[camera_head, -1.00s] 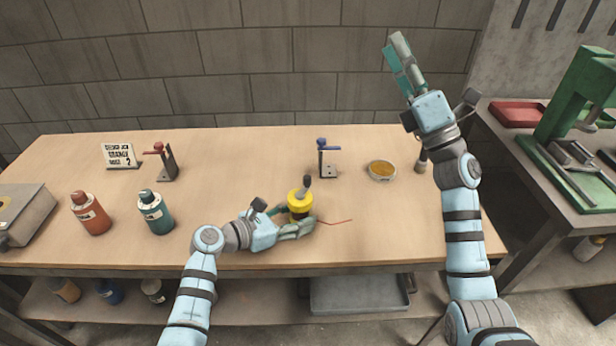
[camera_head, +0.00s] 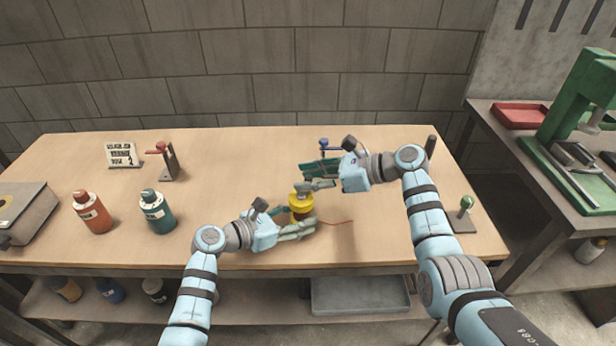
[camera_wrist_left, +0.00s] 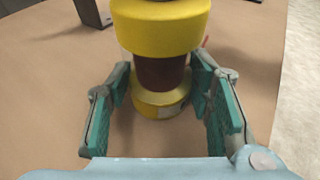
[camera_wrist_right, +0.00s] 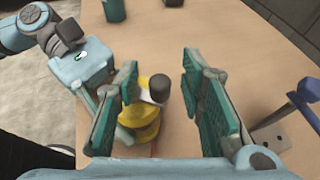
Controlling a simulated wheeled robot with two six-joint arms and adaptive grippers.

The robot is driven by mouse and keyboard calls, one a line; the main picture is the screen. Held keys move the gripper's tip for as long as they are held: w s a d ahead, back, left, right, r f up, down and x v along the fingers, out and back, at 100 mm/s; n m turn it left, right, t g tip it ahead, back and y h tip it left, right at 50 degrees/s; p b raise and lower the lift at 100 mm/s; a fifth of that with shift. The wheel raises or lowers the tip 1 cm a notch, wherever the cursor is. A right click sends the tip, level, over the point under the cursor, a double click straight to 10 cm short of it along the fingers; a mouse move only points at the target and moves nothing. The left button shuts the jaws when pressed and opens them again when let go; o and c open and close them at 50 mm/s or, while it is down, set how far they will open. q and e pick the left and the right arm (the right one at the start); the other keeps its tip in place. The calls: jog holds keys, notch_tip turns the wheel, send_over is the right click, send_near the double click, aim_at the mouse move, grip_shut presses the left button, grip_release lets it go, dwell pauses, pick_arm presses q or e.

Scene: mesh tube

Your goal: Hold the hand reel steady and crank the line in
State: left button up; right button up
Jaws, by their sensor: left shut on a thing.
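The yellow hand reel (camera_head: 301,206) stands upright near the table's front middle. The left wrist view shows its dark red-brown spool (camera_wrist_left: 160,75) between yellow flanges. My left gripper (camera_head: 303,224) is shut on the reel from the left. A thin red line (camera_head: 338,221) runs right from the reel along the table. My right gripper (camera_head: 312,177) is open just above the reel. In the right wrist view, the crank's black knob (camera_wrist_right: 160,88) lies between the spread fingers, nearer the left finger. In the head view the crank is mostly hidden.
A blue-handled stand (camera_head: 324,146) is close behind my right gripper. A green-handled stand (camera_head: 464,206) is at the right.

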jog(key=shift+a+f, duration=0.1)
jog(key=shift+a, duration=0.05)
grip_shut()
jog(key=shift+m+t, duration=0.3)
jog(key=shift+s+d+f+m+t+h, duration=0.15)
jog(key=shift+m+t+h, duration=0.1)
jog(key=shift+m+t, duration=0.2)
jog(key=shift+s+d+r+m+t+h, duration=0.1)
jog(key=shift+m+t+h, duration=0.15)
jog(key=shift+m+t, duration=0.15)
jog(key=shift+s+d+m+t+h, duration=0.2)
jog(key=shift+m+t+h, duration=0.5)
jog(key=shift+m+t, duration=0.3)
jog(key=shift+s+d+m+t+h, duration=0.1)
jog(key=shift+s+m+t+h, duration=0.05)
jog(key=shift+m+t+h, duration=0.65)
jog(key=shift+m, duration=0.25)
